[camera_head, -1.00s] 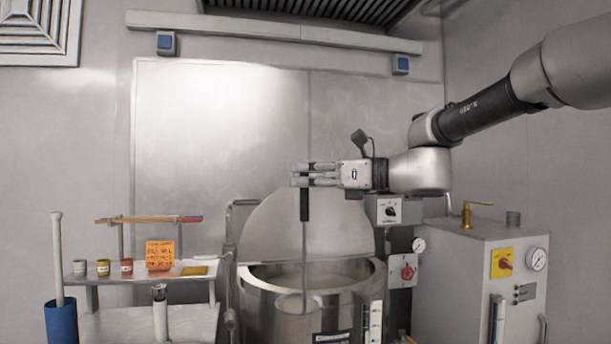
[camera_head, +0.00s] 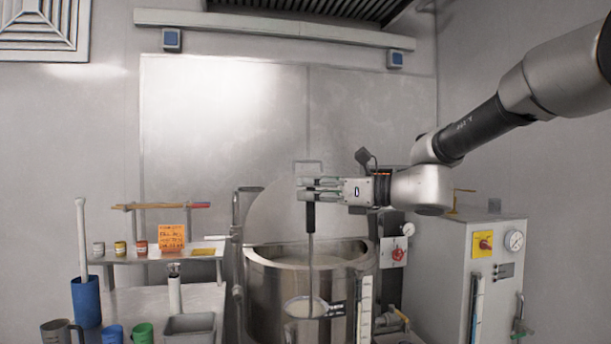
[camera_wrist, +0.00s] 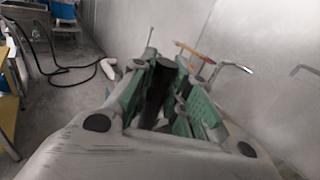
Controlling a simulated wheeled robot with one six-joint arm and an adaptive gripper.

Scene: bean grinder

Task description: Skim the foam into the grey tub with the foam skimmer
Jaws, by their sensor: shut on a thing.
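My gripper (camera_head: 309,189) is shut on the black handle of the foam skimmer (camera_head: 310,250), which hangs upright below it. The skimmer's round head (camera_head: 306,307) shows in front of the steel kettle (camera_head: 270,292), lower than the kettle's rim, with pale material on it. The kettle is open and holds a pale liquid (camera_head: 318,255). In the wrist view the dark handle (camera_wrist: 158,88) stands between the green-padded fingers. A grey tub (camera_head: 190,327) sits on the table at the lower left, left of the kettle; its inside is mostly out of sight.
Blue (camera_head: 113,334) and green (camera_head: 143,333) cups, a grey jug (camera_head: 62,331) and a blue cylinder (camera_head: 87,300) stand left of the tub. A pump bottle (camera_head: 174,288) stands behind it. A control cabinet (camera_head: 455,270) is at the right.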

